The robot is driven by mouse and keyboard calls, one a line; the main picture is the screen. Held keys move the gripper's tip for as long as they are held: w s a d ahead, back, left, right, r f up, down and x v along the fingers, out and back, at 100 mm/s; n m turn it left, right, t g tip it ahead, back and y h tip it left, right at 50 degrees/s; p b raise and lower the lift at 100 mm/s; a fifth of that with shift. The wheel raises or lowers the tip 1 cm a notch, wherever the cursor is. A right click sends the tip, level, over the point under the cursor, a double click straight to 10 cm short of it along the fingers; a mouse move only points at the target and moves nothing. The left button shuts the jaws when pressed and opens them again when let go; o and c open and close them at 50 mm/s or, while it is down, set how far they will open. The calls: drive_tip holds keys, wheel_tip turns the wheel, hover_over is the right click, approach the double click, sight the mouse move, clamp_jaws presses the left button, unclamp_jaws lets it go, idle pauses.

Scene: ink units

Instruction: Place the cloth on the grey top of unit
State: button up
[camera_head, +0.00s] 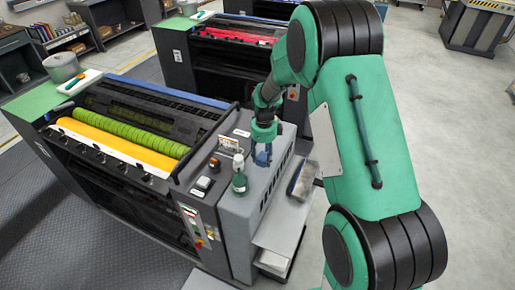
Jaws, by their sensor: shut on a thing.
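My green gripper (264,142) points down over the right part of the grey top (262,180) of the nearest ink unit. It is shut on the cloth (262,158), a small blue piece below the fingers. The fingers hide part of it. The cloth hangs at or just above the grey top; I cannot tell whether it touches.
A green bottle (239,181), a small card-like box (229,146) and a switch box (202,186) stand left of my gripper. The rollers (120,140) lie further left. A second unit (232,35) stands behind. My arm covers much of the right side.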

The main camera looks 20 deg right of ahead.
drive_tip(key=w, duration=0.3)
drive_tip(key=w+d, duration=0.1)
drive_tip(key=w, duration=0.2)
drive_tip(key=w+f, duration=0.1)
drive_tip(key=w, duration=0.3)
drive_tip(key=shift+d+p, duration=0.15)
drive_tip(key=shift+p, duration=0.25)
drive_tip(key=shift+s, duration=0.1)
drive_tip(key=shift+f, duration=1.7)
drive_tip(key=shift+f, duration=0.25)
drive_tip(key=o, duration=0.9)
drive_tip(key=shift+r, duration=0.15)
wheel_tip(320, 180, up, 12)
drive_tip(key=shift+r, duration=0.1)
